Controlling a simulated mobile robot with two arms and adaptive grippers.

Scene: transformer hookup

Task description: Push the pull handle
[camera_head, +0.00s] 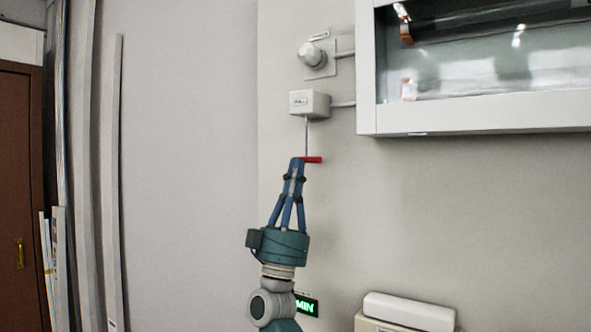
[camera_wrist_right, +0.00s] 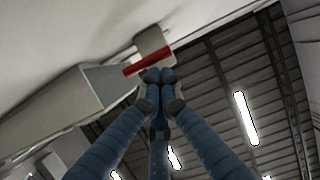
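The pull handle (camera_head: 313,159) is a small red bar at the lower end of a thin rod hanging from a white wall box (camera_head: 310,103). The red bar also shows in the right wrist view (camera_wrist_right: 147,62), just beyond my fingertips. My right gripper (camera_head: 297,160) points up, its blue fingers drawn together at the tips, at the handle's left part. In the wrist view its closed tips (camera_wrist_right: 160,76) overlap the bar's lower edge; whether they touch it I cannot tell. The bar's left end is hidden in the head view. My left gripper is not in view.
A round knob on a plate (camera_head: 313,57) is above the box, with conduits running right to a glass-fronted white cabinet (camera_head: 480,113). A green display (camera_head: 307,305) and a white unit (camera_head: 408,311) are low down. Long panels lean at left. The wall around the handle is clear.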

